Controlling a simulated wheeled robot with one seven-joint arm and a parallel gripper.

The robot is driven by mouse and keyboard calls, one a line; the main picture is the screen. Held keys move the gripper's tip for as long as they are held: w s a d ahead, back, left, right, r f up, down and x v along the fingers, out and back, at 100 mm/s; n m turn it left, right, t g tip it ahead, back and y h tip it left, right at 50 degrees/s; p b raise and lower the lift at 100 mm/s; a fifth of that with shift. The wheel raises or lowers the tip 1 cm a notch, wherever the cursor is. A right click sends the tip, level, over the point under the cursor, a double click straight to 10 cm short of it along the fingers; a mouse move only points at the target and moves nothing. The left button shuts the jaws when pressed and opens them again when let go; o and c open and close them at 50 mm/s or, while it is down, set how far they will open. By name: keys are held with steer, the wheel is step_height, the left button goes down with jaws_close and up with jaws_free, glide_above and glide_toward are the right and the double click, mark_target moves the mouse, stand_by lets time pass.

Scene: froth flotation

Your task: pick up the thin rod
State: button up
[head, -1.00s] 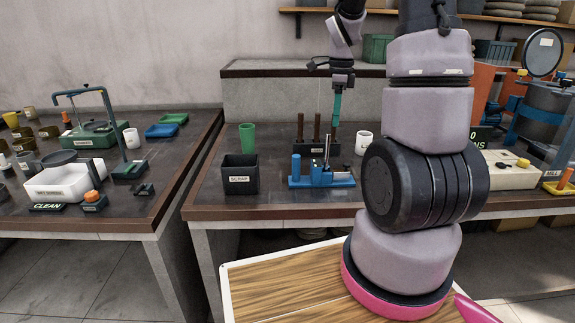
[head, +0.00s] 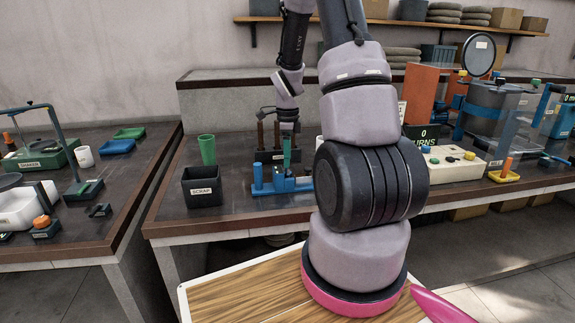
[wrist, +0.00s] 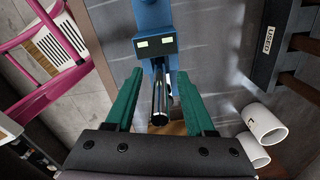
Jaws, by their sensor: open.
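The thin rod (wrist: 160,98) is dark and shiny in the wrist view. It stands in front of a blue fixture (wrist: 153,18) and lies between the two green fingers. My gripper (wrist: 159,76) is open, with a finger on either side of the rod and gaps showing. In the head view my gripper (head: 287,160) is down at the blue fixture (head: 272,187) on the middle table. The rod cannot be made out there, and my arm covers the fixture's right side.
A black SCRAP bin (head: 205,188) and a green cup (head: 207,150) stand left of the fixture. A rack labelled USED (wrist: 266,45) with brown handles is close on the right in the wrist view, near white cups (wrist: 262,125). A control box (head: 455,165) stands further right.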

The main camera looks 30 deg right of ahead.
jaws_close()
